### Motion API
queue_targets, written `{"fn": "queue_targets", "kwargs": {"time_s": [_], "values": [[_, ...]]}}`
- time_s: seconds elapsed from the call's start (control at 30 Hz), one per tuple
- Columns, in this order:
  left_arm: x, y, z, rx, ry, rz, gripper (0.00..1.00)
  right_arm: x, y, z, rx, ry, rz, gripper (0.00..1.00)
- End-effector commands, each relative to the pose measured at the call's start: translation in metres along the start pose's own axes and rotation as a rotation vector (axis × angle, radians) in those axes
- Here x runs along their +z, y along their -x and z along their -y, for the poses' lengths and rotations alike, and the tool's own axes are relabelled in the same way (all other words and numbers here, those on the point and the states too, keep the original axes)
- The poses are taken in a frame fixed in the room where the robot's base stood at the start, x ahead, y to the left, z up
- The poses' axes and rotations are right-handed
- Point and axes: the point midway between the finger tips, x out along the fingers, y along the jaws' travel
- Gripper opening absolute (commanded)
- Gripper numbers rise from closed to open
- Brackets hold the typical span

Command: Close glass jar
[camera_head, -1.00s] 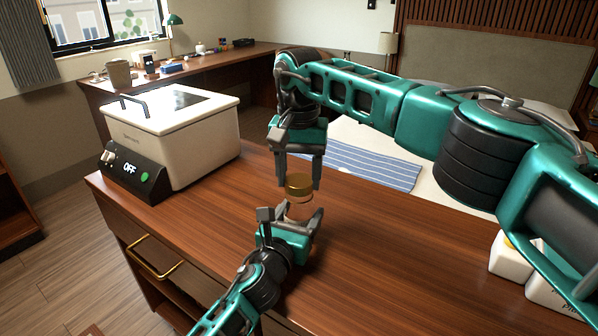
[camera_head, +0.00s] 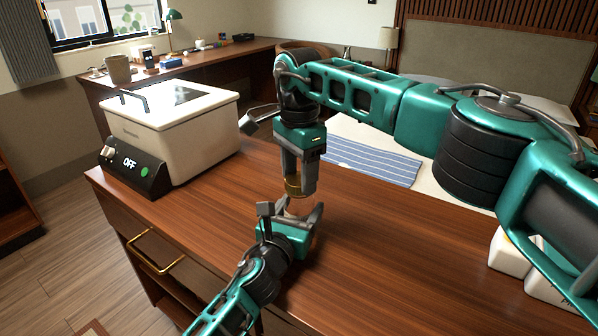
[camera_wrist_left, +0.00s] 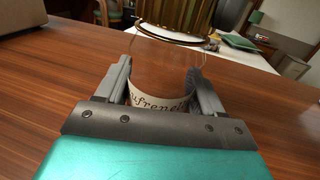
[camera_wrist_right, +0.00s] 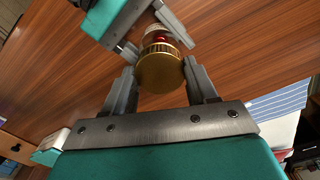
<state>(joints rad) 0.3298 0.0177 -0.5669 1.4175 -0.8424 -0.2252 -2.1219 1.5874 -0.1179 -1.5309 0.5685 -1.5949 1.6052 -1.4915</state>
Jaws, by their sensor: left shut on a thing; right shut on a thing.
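The glass jar (camera_wrist_left: 160,92) has clear walls and a cream label with dark lettering. The gold lid (camera_head: 293,187) is at the jar's top. It also shows as a round gold disc in the right wrist view (camera_wrist_right: 160,70). My right gripper (camera_head: 300,190) points down from above and is shut on the lid's sides. Whether the lid is fully seated cannot be told.
A white cooker-like appliance (camera_head: 175,135) with a dark panel reading OFF stands at the counter's left. A blue striped cloth (camera_head: 372,163) lies behind the grippers. White canisters (camera_head: 510,254) stand at the right. The counter's front middle is clear.

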Motion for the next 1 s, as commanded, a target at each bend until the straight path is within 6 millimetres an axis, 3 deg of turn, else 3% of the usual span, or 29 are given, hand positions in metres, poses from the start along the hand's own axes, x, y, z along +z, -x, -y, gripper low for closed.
{"fn": "queue_targets", "kwargs": {"time_s": [1.0], "values": [[-0.0008, 0.0001, -0.0006, 0.002, 0.000, -0.002, 0.00, -0.0013, -0.0002, 0.0007, 0.001, -2.007, 0.001, 0.29]]}}
